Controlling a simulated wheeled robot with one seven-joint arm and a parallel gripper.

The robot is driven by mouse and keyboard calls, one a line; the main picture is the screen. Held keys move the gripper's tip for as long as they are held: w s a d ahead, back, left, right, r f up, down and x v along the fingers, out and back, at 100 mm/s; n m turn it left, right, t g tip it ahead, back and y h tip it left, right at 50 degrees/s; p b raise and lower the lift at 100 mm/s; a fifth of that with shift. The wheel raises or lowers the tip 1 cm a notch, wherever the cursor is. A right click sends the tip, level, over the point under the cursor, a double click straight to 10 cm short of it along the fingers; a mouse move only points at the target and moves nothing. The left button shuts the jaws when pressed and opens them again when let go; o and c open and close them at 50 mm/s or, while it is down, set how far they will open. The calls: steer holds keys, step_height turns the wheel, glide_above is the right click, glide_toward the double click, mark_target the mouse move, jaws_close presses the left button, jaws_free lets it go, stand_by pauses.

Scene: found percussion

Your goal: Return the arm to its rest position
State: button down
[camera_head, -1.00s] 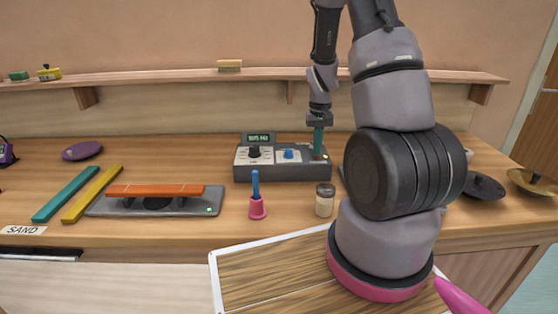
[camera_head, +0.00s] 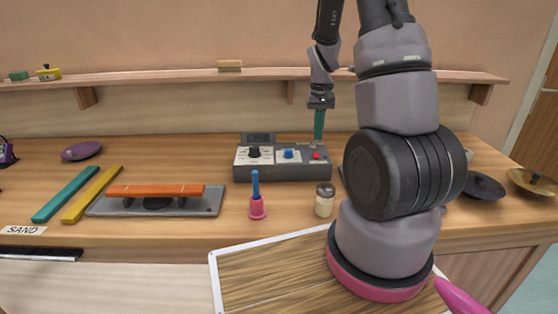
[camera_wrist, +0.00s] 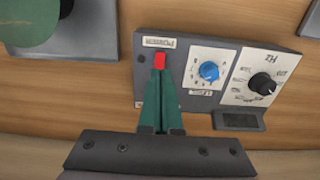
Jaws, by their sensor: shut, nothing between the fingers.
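My gripper (camera_head: 318,136) has green fingers pointing down, shut and empty. It hangs just above the right end of a grey control box (camera_head: 284,173) at the back of the bench. In the wrist view the closed fingertips (camera_wrist: 160,70) line up with the box's red button (camera_wrist: 160,58); the head view shows a small gap above the red button (camera_head: 316,156). The box also has a blue knob (camera_head: 288,154) and a black knob (camera_head: 253,152). Its display (camera_head: 258,138) is dark. My arm rises above the box.
In front of the box stand a pink-and-blue handled item (camera_head: 257,205) and a small jar (camera_head: 324,200). An orange bar (camera_head: 155,191) sits on a grey base (camera_head: 205,206) at left, beside teal (camera_head: 65,195) and yellow (camera_head: 92,196) bars. A shelf (camera_head: 160,77) runs behind; cymbal-like discs (camera_head: 531,181) lie right.

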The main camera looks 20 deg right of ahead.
steer(key=shift+r, duration=0.6)
steer(key=s+a+r+t+y, duration=0.1)
steer(key=s+a+r+t, duration=0.2)
steer(key=r, duration=0.5)
steer(key=s+a+r, duration=0.3)
steer(key=a+r, duration=0.1)
steer(key=r, duration=0.5)
steer(key=s+a+r+t, duration=0.2)
steer(key=s+a+r, duration=0.1)
steer(key=s, duration=0.4)
steer(key=s+a+r+m+t+y, duration=0.1)
steer(key=s+a+r+t, duration=0.1)
steer(key=s+r, duration=0.4)
steer(key=shift+s+a+r, duration=0.25)
steer(key=shift+s+a, duration=0.1)
steer(key=shift+a, duration=0.35)
